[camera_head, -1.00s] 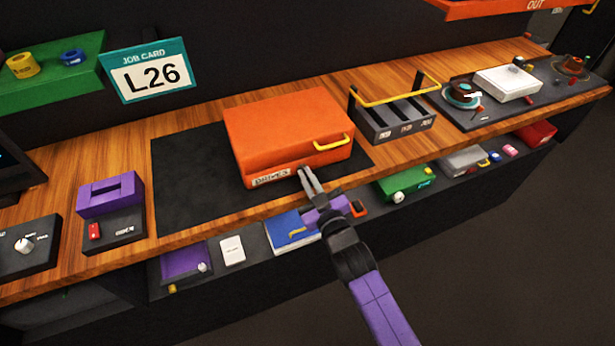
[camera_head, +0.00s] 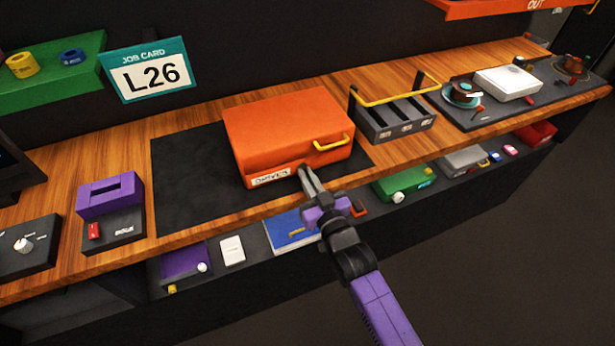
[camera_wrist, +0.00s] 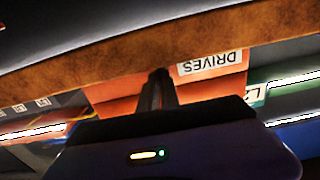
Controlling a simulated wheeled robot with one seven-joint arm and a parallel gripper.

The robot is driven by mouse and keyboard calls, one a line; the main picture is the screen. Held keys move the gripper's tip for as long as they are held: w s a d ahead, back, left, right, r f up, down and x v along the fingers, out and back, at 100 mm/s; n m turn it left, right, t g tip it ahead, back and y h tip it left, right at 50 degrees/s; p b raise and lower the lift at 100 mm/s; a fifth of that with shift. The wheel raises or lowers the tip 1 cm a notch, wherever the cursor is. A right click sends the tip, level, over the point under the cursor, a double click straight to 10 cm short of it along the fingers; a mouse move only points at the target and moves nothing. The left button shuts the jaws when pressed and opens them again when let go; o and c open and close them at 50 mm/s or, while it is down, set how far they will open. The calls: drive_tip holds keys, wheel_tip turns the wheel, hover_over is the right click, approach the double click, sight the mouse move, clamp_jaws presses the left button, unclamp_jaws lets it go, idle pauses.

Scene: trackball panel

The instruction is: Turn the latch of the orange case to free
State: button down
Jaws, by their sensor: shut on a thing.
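The orange case (camera_head: 290,132) lies closed on a dark mat on the wooden bench. It has a yellow handle (camera_head: 334,144) and a white DRIVES label (camera_head: 270,178) on its front face. My gripper (camera_head: 304,172) is at the front face, just right of the label, with its fingers shut on a small part there. The fingers cover that part, so the latch and its angle cannot be made out. In the wrist view my gripper (camera_wrist: 160,76) reaches the case front beside the upside-down DRIVES label (camera_wrist: 210,63).
A black rack (camera_head: 395,118) with a yellow bar stands right of the case. A purple box (camera_head: 110,195) is at the left. A shelf below the bench edge holds a blue book (camera_head: 290,234) and a green box (camera_head: 402,184). The mat (camera_head: 190,190) is bare left of the case.

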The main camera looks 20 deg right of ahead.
drive_tip(key=c, duration=1.9)
unclamp_jaws()
drive_tip(key=s+b, duration=0.1)
drive_tip(key=s, duration=0.7)
drive_tip(key=shift+f, duration=0.1)
drive_tip(key=s+r+g, duration=0.1)
drive_tip(key=s+r, duration=0.1)
drive_tip(key=s, duration=1)
drive_tip(key=s+r+g, duration=0.1)
drive_tip(key=s+r, duration=0.2)
drive_tip(key=s, duration=0.8)
drive_tip(key=s+r+g, duration=0.1)
drive_tip(key=s+r, duration=0.1)
drive_tip(key=s, duration=1)
drive_tip(key=shift+s+r, duration=0.2)
drive_tip(key=shift+s, duration=0.15)
